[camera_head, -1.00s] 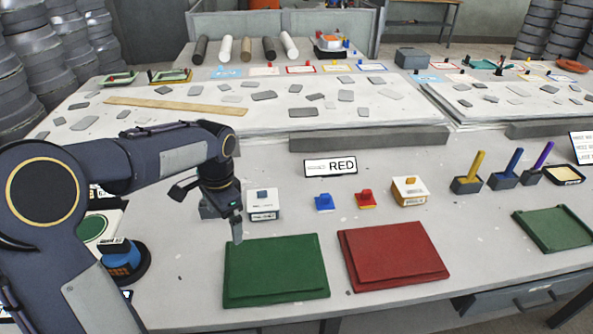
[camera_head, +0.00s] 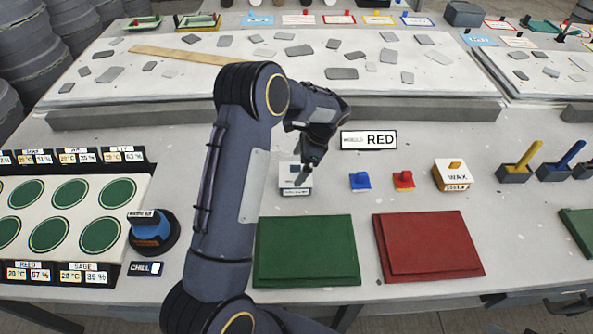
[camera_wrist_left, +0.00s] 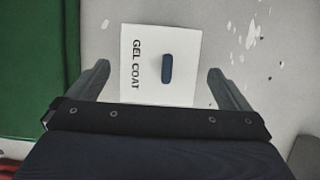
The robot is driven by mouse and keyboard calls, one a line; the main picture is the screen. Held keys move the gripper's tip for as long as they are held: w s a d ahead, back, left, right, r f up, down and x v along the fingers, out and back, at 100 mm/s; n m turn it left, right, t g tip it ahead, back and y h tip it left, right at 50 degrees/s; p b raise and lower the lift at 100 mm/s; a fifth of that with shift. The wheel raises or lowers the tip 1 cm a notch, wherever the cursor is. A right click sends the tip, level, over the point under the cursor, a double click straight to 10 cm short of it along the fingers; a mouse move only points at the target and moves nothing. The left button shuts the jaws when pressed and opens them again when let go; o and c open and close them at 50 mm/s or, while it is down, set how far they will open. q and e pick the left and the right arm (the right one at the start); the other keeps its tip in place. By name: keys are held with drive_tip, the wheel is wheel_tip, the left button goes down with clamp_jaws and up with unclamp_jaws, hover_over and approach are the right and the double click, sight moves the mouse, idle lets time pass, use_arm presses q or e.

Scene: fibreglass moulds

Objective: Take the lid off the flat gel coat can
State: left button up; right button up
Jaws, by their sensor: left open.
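The flat gel coat can (camera_head: 296,190) is a white square box standing on the table behind the green mould. In the left wrist view its white lid (camera_wrist_left: 188,40) is seen from above, with the words GEL COAT and a dark blue handle (camera_wrist_left: 166,69) in the middle. My left gripper (camera_head: 305,173) is above the can, pointing down. In the left wrist view its fingers (camera_wrist_left: 158,70) are apart, one to each side of the handle, and touch nothing I can see. The height gap is hard to judge. My right gripper is not in view.
The green mould (camera_head: 305,250) and red mould (camera_head: 428,245) lie in front. Right of the can are a blue block (camera_head: 360,181), a red block (camera_head: 403,181) and a wax box (camera_head: 455,176). A RED sign (camera_head: 368,140) stands behind. A panel of green discs (camera_head: 100,235) is at left.

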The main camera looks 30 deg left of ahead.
sight(296, 172)
use_arm(q)
drive_tip(key=shift+x, duration=1.4)
drive_tip(key=c, duration=0.7)
